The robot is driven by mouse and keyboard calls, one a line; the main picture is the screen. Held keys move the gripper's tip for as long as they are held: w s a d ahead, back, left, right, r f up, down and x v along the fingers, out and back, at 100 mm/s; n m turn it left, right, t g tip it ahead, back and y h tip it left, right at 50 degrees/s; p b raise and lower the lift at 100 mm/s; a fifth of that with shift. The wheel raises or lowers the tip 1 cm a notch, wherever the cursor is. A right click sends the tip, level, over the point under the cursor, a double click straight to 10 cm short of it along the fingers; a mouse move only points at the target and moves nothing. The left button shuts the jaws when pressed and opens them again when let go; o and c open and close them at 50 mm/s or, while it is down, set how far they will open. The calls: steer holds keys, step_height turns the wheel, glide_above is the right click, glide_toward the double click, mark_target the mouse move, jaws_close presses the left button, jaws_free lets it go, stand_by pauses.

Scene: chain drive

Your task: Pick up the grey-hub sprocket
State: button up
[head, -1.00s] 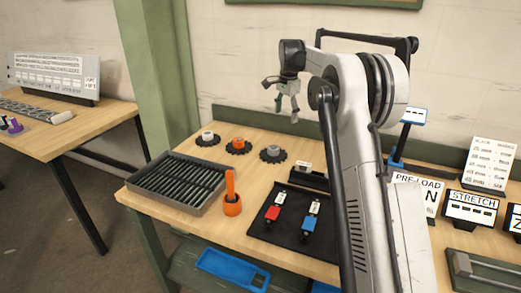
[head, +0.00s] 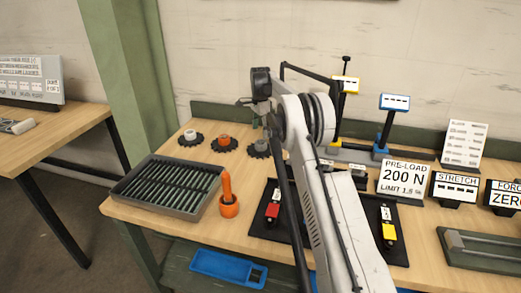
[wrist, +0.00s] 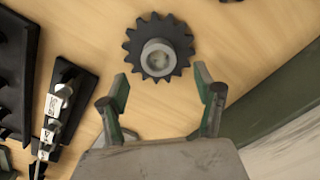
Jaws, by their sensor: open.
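The grey-hub sprocket (head: 260,148) is a dark toothed disc lying flat on the bench, rightmost of three sprockets in the head view. In the wrist view its grey hub (wrist: 158,58) faces the camera, just beyond the fingertips and roughly centred between them. My gripper (wrist: 161,82) is open and empty, its two green-padded fingers apart. In the head view my gripper (head: 264,124) hangs above and close to this sprocket, partly hidden by my arm. The height gap cannot be told exactly.
An orange-hub sprocket (head: 224,144) and a pale-hub sprocket (head: 191,138) lie to the left. A ribbed tray (head: 150,205) and an orange holder (head: 229,206) stand nearer the front. A black mat (wrist: 75,95) with parts lies beside the sprocket. The green back rail (wrist: 265,120) is close.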

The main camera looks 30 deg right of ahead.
mark_target(261, 142)
steer(key=shift+s+d+f, duration=0.1)
steer(key=shift+f, duration=3.55)
steer(key=shift+r, duration=0.1)
jaws_close()
